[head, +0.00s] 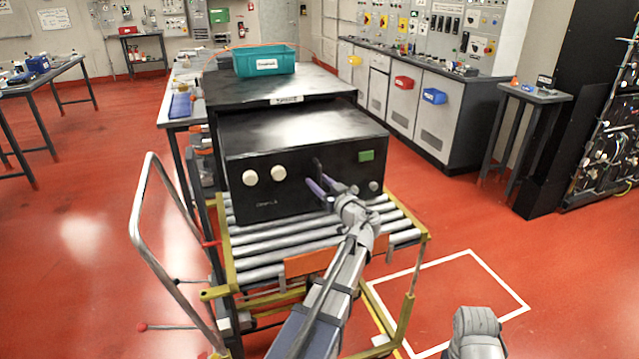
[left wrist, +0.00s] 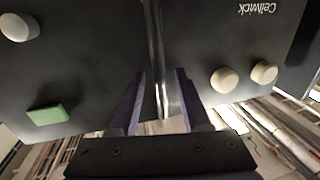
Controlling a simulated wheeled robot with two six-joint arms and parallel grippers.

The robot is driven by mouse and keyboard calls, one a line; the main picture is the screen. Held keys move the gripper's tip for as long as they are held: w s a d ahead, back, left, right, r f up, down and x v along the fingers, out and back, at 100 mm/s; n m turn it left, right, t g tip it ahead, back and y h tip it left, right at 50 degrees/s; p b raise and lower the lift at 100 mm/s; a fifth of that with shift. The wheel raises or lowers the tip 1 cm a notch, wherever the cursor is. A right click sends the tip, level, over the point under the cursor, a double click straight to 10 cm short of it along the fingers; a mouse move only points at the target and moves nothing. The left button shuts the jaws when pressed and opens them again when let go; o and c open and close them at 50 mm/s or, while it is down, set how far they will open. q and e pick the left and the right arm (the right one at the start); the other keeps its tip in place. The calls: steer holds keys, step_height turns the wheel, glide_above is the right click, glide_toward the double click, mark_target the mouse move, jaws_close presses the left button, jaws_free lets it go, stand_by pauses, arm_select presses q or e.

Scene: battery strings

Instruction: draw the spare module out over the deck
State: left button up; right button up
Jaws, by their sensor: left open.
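The spare module, a black box (head: 270,150), stands on the roller deck (head: 290,255) with its front face toward me. Its back end reaches under the dark labelled housing (head: 330,85). The front has pale knobs, a green patch and an upright handle (head: 318,166). My left gripper (head: 320,189) is open at the handle. In the left wrist view the handle bar (left wrist: 158,50) runs between the two purple fingers (left wrist: 158,95), with gaps visible on both sides. My right gripper is not in view.
A teal crate (head: 264,61) sits on top of the housing. The cart's bent grey push handle (head: 140,215) rises at the left. A white floor outline (head: 478,254) lies to the right on clear red floor. A small table (head: 533,96) stands farther right.

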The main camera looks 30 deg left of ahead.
arm_select(q)
jaws_close()
stand_by(0.4)
stand_by(1.1)
